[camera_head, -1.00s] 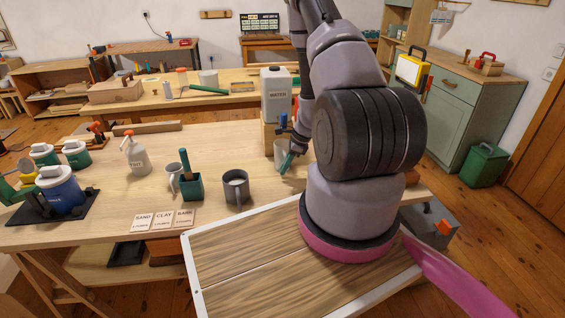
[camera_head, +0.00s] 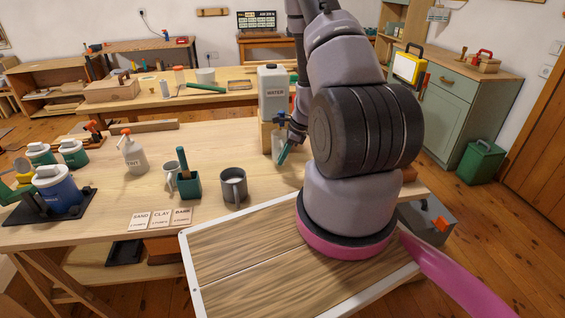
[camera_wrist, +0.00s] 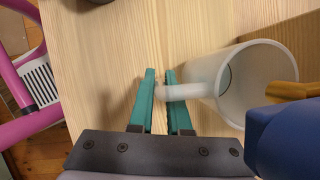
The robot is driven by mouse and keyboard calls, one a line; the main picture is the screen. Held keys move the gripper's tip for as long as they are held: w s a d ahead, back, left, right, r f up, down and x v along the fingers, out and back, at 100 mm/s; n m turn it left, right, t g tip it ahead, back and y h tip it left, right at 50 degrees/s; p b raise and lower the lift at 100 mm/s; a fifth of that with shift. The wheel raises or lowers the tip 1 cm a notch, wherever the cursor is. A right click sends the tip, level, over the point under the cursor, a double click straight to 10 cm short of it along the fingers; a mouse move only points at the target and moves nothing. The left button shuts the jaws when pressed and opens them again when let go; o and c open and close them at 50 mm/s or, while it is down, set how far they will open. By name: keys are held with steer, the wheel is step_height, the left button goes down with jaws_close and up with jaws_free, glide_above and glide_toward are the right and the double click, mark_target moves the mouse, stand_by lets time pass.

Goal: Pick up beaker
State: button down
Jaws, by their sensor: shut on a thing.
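The beaker is a pale, translucent cup with a side handle. In the wrist view the beaker (camera_wrist: 204,70) stands at the right, its open mouth facing the camera. In the head view the beaker (camera_head: 276,147) shows in front of the water container. My gripper (camera_wrist: 160,78) has its teal fingers on either side of the beaker's handle and is shut on it. In the head view my gripper (camera_head: 284,153) is small and partly hidden by my arm. I cannot tell whether the beaker is off the surface.
The white water container (camera_head: 273,92) stands on a wooden block behind the beaker. A blue part (camera_wrist: 285,135) and a brass-coloured spout (camera_wrist: 296,90) are close to the beaker's mouth. A grey mug (camera_head: 233,187) and a green holder (camera_head: 188,187) stand to the left.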

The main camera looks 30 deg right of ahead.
steer(key=s+d, duration=0.2)
steer(key=d, duration=0.3)
steer(key=s+d, duration=0.3)
steer(key=d, duration=0.2)
steer(key=s+d, duration=0.3)
steer(key=d, duration=0.2)
steer(key=shift+s+d, duration=0.2)
steer(key=shift+d, duration=0.1)
